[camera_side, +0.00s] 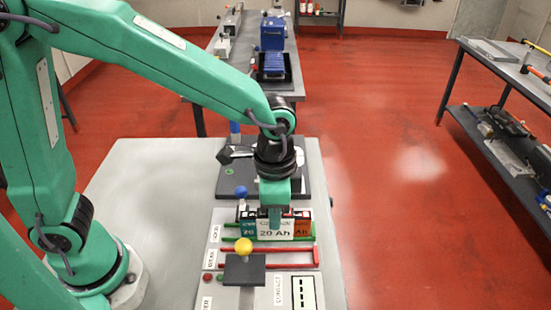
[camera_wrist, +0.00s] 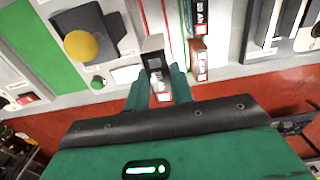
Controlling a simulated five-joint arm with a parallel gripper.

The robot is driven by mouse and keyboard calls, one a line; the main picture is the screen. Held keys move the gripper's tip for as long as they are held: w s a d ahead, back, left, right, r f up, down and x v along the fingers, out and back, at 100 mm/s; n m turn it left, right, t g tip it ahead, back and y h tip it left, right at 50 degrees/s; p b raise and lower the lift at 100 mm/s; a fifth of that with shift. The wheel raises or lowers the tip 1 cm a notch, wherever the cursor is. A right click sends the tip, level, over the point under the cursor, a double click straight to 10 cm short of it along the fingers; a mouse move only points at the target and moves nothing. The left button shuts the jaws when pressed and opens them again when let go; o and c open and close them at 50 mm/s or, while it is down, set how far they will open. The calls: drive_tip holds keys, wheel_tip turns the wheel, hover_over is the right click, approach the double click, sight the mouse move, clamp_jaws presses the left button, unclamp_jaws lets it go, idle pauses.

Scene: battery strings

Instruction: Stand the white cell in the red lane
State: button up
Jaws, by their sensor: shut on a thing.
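My gripper (camera_side: 275,217) points down and is shut on the white cell (camera_side: 275,231), which is marked 20 Ah. The cell looks upright, its lower edge higher in the side view than the red lane (camera_side: 290,257), so it seems raised. In the wrist view the white cell (camera_wrist: 157,72) sits between my gripper's fingers (camera_wrist: 158,88), in line with the red rails (camera_wrist: 144,18). I cannot tell the exact height of its base. Part of the red lane is hidden by the yellow-knobbed block.
A dark block with a yellow knob (camera_side: 244,245) stands in front at left. A blue knob (camera_side: 241,191) rises behind.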

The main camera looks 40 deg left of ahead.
sight(275, 238)
drive_tip(key=shift+f, duration=0.15)
idle(0.3)
drive_tip(key=shift+f, duration=4.1)
drive_tip(key=shift+f, duration=0.25)
drive_tip(key=o, duration=1.1)
drive_tip(key=shift+c, duration=0.2)
drive_tip(key=shift+r, duration=3.9)
